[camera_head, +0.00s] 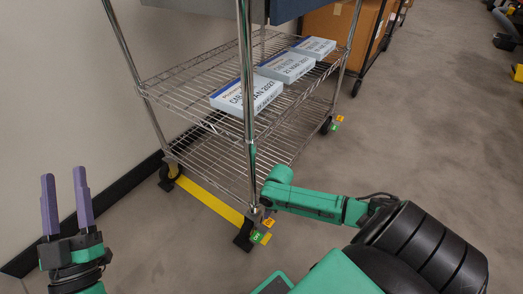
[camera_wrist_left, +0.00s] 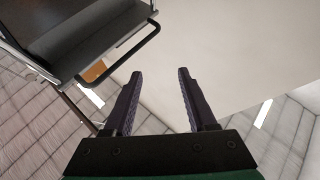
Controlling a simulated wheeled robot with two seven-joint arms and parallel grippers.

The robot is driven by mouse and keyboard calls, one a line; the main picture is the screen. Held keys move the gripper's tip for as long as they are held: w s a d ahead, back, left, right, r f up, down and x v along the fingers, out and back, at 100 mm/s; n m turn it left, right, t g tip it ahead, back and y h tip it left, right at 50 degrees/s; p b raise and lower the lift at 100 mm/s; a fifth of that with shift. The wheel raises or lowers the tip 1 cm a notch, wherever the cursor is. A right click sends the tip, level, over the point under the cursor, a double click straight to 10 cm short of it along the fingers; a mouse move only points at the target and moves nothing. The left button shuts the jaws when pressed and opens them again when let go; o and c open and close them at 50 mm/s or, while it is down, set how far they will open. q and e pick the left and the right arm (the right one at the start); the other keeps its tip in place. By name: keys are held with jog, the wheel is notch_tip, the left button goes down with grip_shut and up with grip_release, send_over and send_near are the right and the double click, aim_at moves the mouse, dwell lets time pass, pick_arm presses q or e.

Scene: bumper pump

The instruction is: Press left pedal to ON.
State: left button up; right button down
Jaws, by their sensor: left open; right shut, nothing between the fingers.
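My left gripper (camera_head: 66,190) is at the lower left, open and empty, fingers pointing up, well apart from the cart. In the left wrist view its two purple fingers (camera_wrist_left: 157,98) are spread with nothing between them. A caster pedal (camera_head: 243,240) is at the foot of the cart's near post. Whether the pedal is pressed is too small to tell. My green right arm reaches from the right to close beside that post, just above the tags. No right gripper fingers show.
The wire-shelf cart (camera_head: 187,92) carries several labelled white boxes (camera_head: 246,93). Another tagged caster (camera_head: 328,125) is at its right. A yellow strip (camera_head: 209,197) runs along the cart's lower left side. A cardboard box (camera_head: 328,20) stands behind. The grey floor (camera_head: 440,130) at right is clear.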

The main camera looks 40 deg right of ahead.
aim_at(267, 223)
jog(key=shift+r+p, duration=0.6)
jog(key=shift+p, duration=0.1)
pick_arm(q)
jog(key=shift+s+d+f+n+g+y, duration=0.75)
jog(key=shift+f+g, duration=1.95)
jog(key=shift+f, duration=5.35)
pick_arm(e)
jog(key=shift+r, duration=0.2)
jog(key=shift+r+p, duration=0.1)
jog(key=shift+p, duration=0.25)
jog(key=shift+r+p, duration=0.3)
jog(key=shift+p, duration=0.05)
pick_arm(q)
jog(key=s+d+f+g+y+p, duration=0.1)
jog(key=s+f+g, duration=0.4)
jog(key=s+f, duration=0.6)
notch_tip(267, 223, down, 4)
jog(key=shift+r+g, duration=0.2)
jog(key=shift+g, duration=0.2)
pick_arm(e)
jog(key=shift+r, duration=0.45)
jog(key=shift+a, duration=0.1)
